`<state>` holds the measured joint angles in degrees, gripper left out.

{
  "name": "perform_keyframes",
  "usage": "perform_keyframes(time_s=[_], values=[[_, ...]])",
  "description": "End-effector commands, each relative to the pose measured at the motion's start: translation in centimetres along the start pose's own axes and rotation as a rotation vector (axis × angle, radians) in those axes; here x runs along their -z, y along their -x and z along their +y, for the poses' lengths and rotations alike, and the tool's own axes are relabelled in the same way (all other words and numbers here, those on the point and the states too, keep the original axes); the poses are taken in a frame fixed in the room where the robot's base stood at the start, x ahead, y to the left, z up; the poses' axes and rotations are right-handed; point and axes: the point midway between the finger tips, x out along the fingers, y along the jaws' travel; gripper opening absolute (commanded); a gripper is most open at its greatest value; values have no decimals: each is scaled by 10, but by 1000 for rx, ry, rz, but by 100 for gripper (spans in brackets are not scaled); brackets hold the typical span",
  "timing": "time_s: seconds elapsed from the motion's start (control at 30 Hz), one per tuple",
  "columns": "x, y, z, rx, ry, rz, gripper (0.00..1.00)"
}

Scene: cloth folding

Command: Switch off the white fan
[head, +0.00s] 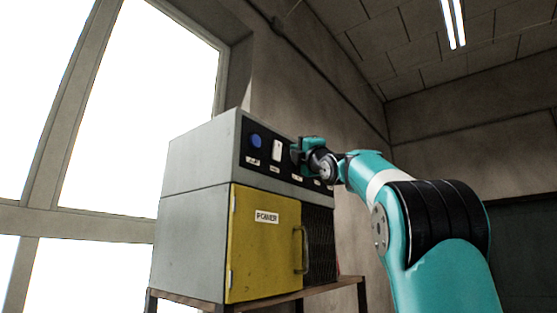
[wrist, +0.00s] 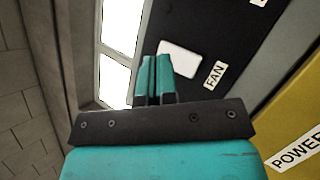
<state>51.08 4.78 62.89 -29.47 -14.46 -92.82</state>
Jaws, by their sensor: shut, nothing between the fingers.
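The white switch (head: 277,150) is an upright rectangle on the black control panel (head: 246,128) of a grey cabinet. In the wrist view the white switch (wrist: 180,58) lies just right of my fingertips, next to a label (wrist: 214,75) reading FAN. My gripper (head: 297,151) is shut and empty, just right of the switch in the head view. In the wrist view my gripper (wrist: 157,62) has its teal fingers together and overlaps the switch's left edge. I cannot tell whether the fingers touch it. No fan itself is visible.
A blue round button (head: 256,141) sits left of the switch. Below the panel is a yellow door (head: 262,255) marked POWER, with a dark handle (head: 301,250). The cabinet (head: 195,200) stands on a wooden table (head: 335,287) beside large windows (head: 150,90).

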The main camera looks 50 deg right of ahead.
Motion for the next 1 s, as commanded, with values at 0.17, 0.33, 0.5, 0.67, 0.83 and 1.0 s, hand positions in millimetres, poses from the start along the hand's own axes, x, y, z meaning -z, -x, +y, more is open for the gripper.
perform_keyframes(time_s=[0.17, 0.33, 0.5, 0.67, 0.83, 1.0], values=[[-10, 14, 8, 0, 2, -2, 0], [-13, 19, 13, 0, 0, 0, 0], [-13, 19, 14, 1, -1, 0, 0], [-13, 18, 13, 1, 0, 1, 0], [-13, 18, 13, 1, 0, 1, 0], [-13, 18, 13, 1, 0, 0, 0]])
